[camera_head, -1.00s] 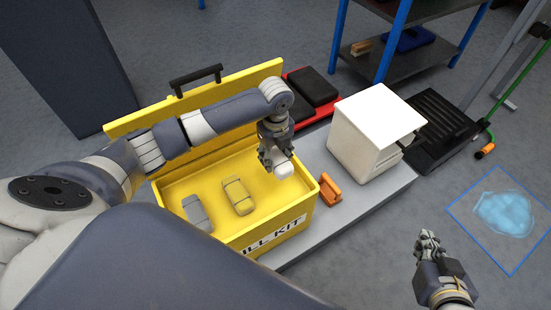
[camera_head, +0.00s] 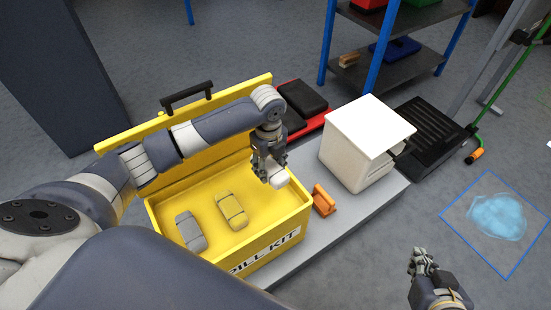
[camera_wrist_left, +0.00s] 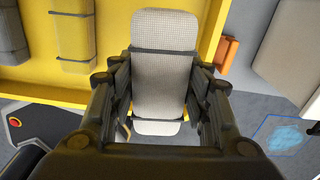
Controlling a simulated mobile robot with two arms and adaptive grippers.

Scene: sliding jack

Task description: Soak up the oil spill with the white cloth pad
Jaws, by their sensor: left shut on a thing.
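The white cloth pad (camera_head: 279,180) is a rounded block with dark bands, clear in the left wrist view (camera_wrist_left: 163,80). My left gripper (camera_head: 270,172) is shut on it, one finger on each side, over the right end of the open yellow spill kit box (camera_head: 164,234). The fingers also show in the left wrist view (camera_wrist_left: 163,95). The spill is a light blue puddle (camera_head: 497,217) inside a blue square outline on the floor at right, far from the pad. My right gripper (camera_head: 422,262) is at lower right, near the outline and empty; its opening is unclear.
A grey pad (camera_head: 190,230) and a yellow pad (camera_head: 231,210) lie in the box. An orange object (camera_head: 323,200) and a white box (camera_head: 350,155) stand on the grey platform (camera_head: 365,207). A black ribbed tray (camera_head: 432,130) lies behind. Floor around the puddle looks clear.

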